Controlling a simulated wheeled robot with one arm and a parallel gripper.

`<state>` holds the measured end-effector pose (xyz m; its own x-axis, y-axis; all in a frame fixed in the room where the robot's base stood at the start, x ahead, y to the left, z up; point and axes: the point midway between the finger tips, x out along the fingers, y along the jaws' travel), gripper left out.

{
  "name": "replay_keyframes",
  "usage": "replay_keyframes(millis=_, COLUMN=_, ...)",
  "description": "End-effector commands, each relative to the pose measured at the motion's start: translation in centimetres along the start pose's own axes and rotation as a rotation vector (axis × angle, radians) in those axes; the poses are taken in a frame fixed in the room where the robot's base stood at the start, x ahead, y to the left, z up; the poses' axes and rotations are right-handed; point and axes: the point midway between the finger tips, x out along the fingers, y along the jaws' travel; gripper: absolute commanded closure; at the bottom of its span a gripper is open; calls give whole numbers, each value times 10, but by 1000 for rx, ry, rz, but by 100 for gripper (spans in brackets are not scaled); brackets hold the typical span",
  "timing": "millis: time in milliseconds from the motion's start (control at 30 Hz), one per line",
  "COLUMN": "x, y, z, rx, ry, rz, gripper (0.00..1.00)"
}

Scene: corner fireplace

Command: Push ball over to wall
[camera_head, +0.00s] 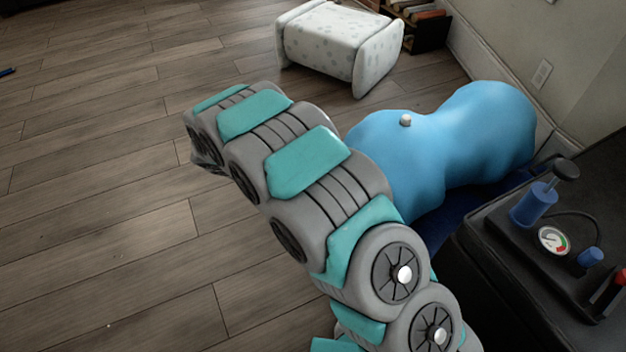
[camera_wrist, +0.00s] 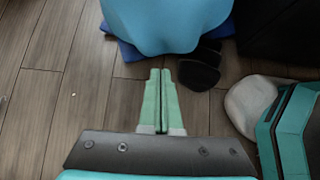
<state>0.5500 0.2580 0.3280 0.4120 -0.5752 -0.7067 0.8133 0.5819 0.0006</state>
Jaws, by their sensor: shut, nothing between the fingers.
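The ball (camera_head: 460,140) is a large light-blue peanut shape with a small grey valve. In the head view it lies behind my arm, near the wall (camera_head: 590,75) at the right, with its right end close to the baseboard. My arm hides part of its left side. In the wrist view the ball (camera_wrist: 165,22) fills the top middle. My gripper (camera_wrist: 160,76) has green fingers pressed together, with nothing between them. The fingers point toward the ball, and a strip of floor shows between them. My gripper is hidden in the head view.
A dark blue mat (camera_wrist: 124,48) lies under the ball. Dark rounded objects (camera_wrist: 198,74) lie beside it. A black case (camera_head: 500,262) with a pump and gauge stands at right. A white patterned ottoman (camera_head: 325,45) and dark shelf (camera_head: 428,32) stand behind.

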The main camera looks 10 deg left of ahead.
Motion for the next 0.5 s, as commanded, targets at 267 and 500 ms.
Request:
replay_keyframes(millis=267, x=56, y=-2, z=-1, rx=-1, ry=0, rz=-7, gripper=100)
replay_keyframes(millis=500, x=94, y=-2, z=10, rx=3, ry=0, rz=-5, gripper=100)
